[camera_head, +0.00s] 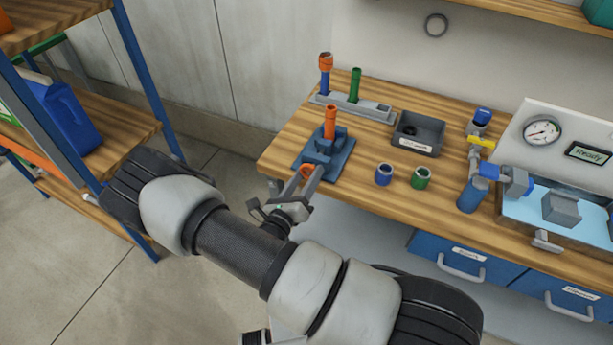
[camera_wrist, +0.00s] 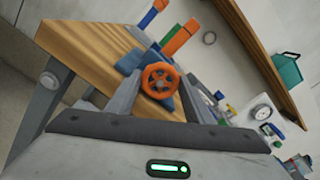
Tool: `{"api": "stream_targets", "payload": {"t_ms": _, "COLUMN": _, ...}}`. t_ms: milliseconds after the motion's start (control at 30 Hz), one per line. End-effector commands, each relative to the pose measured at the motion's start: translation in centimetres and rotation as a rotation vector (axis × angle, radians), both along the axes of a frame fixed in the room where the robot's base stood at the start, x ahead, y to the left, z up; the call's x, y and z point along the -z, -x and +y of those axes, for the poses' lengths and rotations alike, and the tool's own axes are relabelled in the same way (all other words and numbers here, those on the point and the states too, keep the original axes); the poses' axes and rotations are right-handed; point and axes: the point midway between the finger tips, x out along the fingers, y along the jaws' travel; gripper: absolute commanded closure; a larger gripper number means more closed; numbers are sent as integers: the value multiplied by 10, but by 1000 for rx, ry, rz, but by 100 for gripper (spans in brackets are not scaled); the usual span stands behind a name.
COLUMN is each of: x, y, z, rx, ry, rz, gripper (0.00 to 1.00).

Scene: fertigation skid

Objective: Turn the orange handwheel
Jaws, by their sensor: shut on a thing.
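The orange handwheel (camera_head: 307,170) is on the near side of a blue-grey fixture (camera_head: 325,152) at the bench's left end. In the wrist view the handwheel (camera_wrist: 160,80) faces me, a spoked ring between my two fingers. My gripper (camera_head: 305,180) is shut on the handwheel, one finger on either side; it also shows in the wrist view (camera_wrist: 158,92). An orange cylinder (camera_head: 330,122) stands upright in the top of the fixture. The fingers partly hide the lower part of the wheel in the head view.
Behind the fixture stands a grey rack (camera_head: 352,107) with upright blue-orange and green cylinders. A grey bin (camera_head: 417,133), a blue ring (camera_head: 383,174) and a green ring (camera_head: 421,177) are to its right. A shelf unit (camera_head: 150,85) stands at the left.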

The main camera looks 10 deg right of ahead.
Motion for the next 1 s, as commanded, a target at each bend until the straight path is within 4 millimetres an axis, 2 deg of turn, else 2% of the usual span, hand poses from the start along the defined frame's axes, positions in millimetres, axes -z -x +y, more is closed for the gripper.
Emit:
{"api": "stream_targets", "payload": {"t_ms": 133, "x": 1, "y": 1, "z": 0, "rx": -1, "ry": 2, "rz": 4, "gripper": 75}}
{"api": "stream_targets", "payload": {"t_ms": 167, "x": 1, "y": 1, "z": 0, "rx": 0, "ry": 2, "rz": 5, "gripper": 49}}
{"api": "stream_targets", "payload": {"t_ms": 267, "x": 1, "y": 1, "z": 0, "rx": 0, "ry": 2, "rz": 3, "gripper": 34}}
{"api": "stream_targets", "payload": {"t_ms": 533, "x": 0, "y": 1, "z": 0, "rx": 0, "ry": 0, "rz": 2, "gripper": 34}}
{"api": "stream_targets", "payload": {"t_ms": 667, "x": 1, "y": 7, "z": 6, "rx": -1, "ry": -1, "rz": 2, "gripper": 34}}
{"api": "stream_targets", "payload": {"t_ms": 767, "x": 2, "y": 19, "z": 15, "rx": -3, "ry": -1, "rz": 3, "gripper": 34}}
{"api": "stream_targets", "payload": {"t_ms": 1000, "x": 2, "y": 65, "z": 49, "rx": -5, "ry": -1, "rz": 3, "gripper": 34}}
